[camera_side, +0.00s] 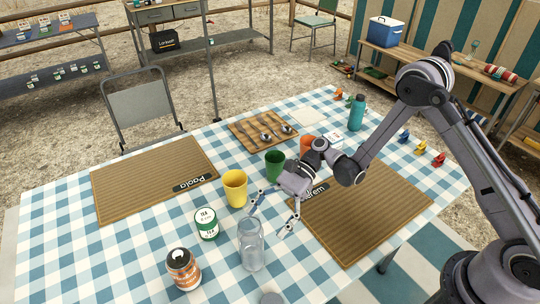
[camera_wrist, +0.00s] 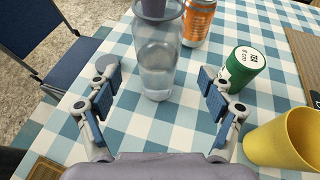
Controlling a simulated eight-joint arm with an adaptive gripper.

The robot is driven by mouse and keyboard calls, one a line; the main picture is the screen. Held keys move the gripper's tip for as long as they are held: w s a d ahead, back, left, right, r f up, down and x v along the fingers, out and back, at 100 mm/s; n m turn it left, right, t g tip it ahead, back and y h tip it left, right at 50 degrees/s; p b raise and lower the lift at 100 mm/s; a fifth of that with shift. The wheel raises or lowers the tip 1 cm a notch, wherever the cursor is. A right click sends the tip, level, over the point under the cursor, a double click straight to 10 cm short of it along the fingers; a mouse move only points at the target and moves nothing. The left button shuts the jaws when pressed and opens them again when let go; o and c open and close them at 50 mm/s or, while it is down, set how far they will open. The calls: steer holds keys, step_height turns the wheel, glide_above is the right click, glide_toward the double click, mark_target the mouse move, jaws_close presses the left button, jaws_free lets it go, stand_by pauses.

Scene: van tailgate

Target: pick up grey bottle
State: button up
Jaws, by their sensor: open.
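The grey bottle (camera_side: 251,247) is see-through and stands upright near the front of the checked table. In the wrist view the bottle (camera_wrist: 158,62) stands ahead of my gripper (camera_wrist: 158,80), lined up with the gap between the fingers. Its top is cut off by that picture's upper edge. My gripper (camera_side: 270,217) is open and empty, just behind and to the right of the bottle in the side view.
A green-and-white tea tin (camera_side: 206,224), an orange can (camera_side: 183,268) and a yellow cup (camera_side: 235,188) stand close by. A green cup (camera_side: 275,166) is farther back. A woven placemat (camera_side: 365,220) lies to the right.

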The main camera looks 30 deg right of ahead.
mark_target(251, 242)
steer(key=shift+x, duration=3.4)
steer(key=shift+s, duration=0.1)
steer(key=shift+r, duration=0.1)
steer(key=c, duration=1.5)
steer(key=shift+r, duration=0.15)
